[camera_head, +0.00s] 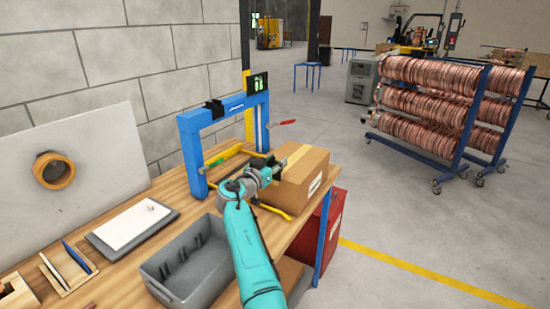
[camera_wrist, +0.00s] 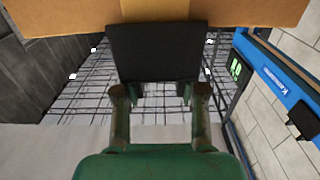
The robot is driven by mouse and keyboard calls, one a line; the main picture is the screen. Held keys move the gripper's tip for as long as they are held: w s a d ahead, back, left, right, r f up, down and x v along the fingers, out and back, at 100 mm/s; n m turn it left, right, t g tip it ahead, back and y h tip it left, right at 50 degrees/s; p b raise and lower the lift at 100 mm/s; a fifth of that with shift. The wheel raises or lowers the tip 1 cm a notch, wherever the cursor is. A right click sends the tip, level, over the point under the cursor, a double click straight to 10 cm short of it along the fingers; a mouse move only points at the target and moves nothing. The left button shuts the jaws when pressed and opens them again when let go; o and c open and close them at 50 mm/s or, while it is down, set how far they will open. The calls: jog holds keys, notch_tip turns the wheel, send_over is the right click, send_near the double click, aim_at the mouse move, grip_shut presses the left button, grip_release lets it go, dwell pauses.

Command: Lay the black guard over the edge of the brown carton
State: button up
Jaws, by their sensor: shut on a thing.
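The brown carton (camera_head: 300,182) stands at the right end of the wooden bench, with a pale tape strip on top. In the wrist view the carton (camera_wrist: 65,15) spans the upper edge. The black guard (camera_wrist: 155,48) is a dark flat piece in the middle of that view, overlapping the carton's edge; whether it touches the carton cannot be told. My gripper (camera_wrist: 160,90) is shut on the guard's near end, a finger at each side.
A blue frame (camera_head: 187,150) with a small display stands behind my gripper. A grey bin (camera_head: 185,285) is left of my arm. A white block on a grey tray (camera_head: 130,225) lies farther left. Copper coil racks (camera_head: 440,105) stand across open floor at right.

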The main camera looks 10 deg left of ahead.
jog(key=shift+f, duration=1)
jog(key=shift+w+d+f, duration=0.1)
jog(key=shift+w+f, duration=0.1)
jog(key=shift+f, duration=0.25)
jog(key=o, duration=1.2)
